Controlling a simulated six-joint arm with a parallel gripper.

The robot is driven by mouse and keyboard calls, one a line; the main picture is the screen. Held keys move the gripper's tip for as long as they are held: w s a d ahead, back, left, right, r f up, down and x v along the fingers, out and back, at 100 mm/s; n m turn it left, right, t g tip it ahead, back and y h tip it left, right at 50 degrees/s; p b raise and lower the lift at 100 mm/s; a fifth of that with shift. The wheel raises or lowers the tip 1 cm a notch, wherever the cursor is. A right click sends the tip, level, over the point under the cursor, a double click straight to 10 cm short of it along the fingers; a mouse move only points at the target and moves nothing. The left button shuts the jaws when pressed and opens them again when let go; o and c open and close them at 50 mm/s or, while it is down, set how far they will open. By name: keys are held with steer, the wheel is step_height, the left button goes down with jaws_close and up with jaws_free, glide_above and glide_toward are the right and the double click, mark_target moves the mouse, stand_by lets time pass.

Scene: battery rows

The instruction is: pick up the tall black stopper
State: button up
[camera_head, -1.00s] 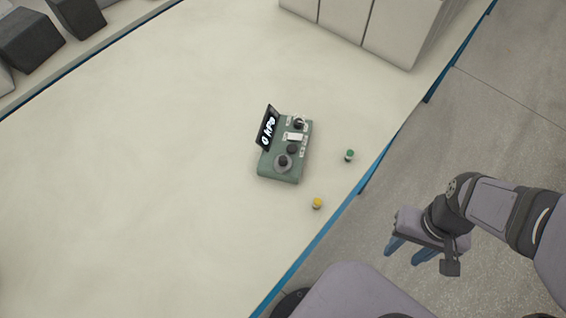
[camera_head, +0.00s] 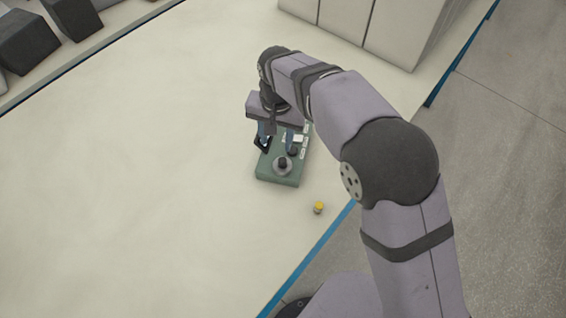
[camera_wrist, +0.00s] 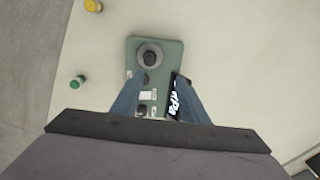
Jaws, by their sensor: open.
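A black stopper (camera_head: 283,162) stands in a grey round seat at the near end of the green box (camera_head: 277,179). It also shows whole in the wrist view (camera_wrist: 150,56). A second dark knob (camera_head: 293,150) sits close behind it, partly covered by a finger in the wrist view. I cannot tell for certain which is taller. My gripper (camera_head: 276,144) is over the box, fingers pointing down, open and empty. In the wrist view the fingertips (camera_wrist: 161,75) are spread apart, and the seated stopper lies just beyond them. Contact with the box cannot be told.
A black display panel (camera_wrist: 178,103) with white lettering stands on the box beside one finger. A yellow-capped piece (camera_head: 318,207) and a green one (camera_wrist: 78,82) stand on the pale table nearby. Grey blocks (camera_head: 370,30) stand at the back.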

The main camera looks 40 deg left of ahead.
mark_target(282, 160)
steer(key=m, duration=0.3)
steer(key=d+r+m, duration=0.1)
steer(key=shift+s+h, duration=0.3)
steer(key=shift+d+m, duration=0.2)
steer(key=shift+m, duration=0.9)
steer(key=shift+w+d+f+p, duration=0.2)
steer(key=shift+f+p, duration=0.7)
steer(key=shift+f, duration=0.95)
steer(key=shift+w+d+f+p, duration=0.15)
steer(key=shift+f+p, duration=0.7)
steer(key=shift+f, duration=1)
steer(key=shift+s, duration=0.1)
steer(key=shift+c, duration=0.2)
jaws_close()
